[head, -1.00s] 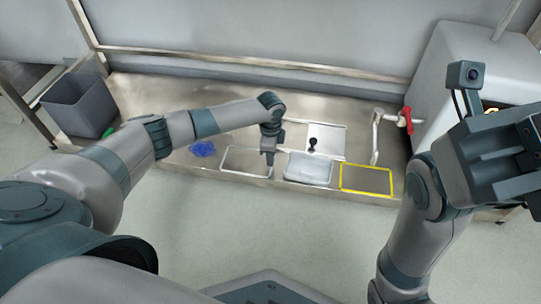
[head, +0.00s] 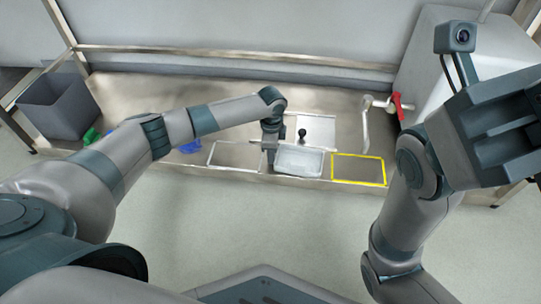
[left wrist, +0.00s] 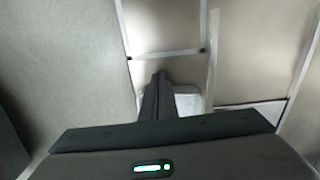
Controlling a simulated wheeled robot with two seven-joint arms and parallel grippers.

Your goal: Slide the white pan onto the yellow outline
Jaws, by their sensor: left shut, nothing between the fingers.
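The white pan (head: 299,161) is a shallow tray on the steel bench in the head view. The yellow outline (head: 358,183) is an empty rectangle just to its right, with a narrow gap between them. My left gripper (head: 269,152) is shut and empty, pointing down close against the pan's left side; I cannot tell whether it touches. In the left wrist view the shut fingers (left wrist: 157,92) have a pale surface right beside them, probably the pan. My right arm's dark hand is at the right edge of the head view; its fingertips are not clearly shown.
A white-outlined rectangle (head: 236,144) lies left of the pan. Behind the pan is a pale square panel (head: 316,128) with a black knob (head: 302,134). A grey bin (head: 57,108) and blue cloth (head: 190,147) are left.

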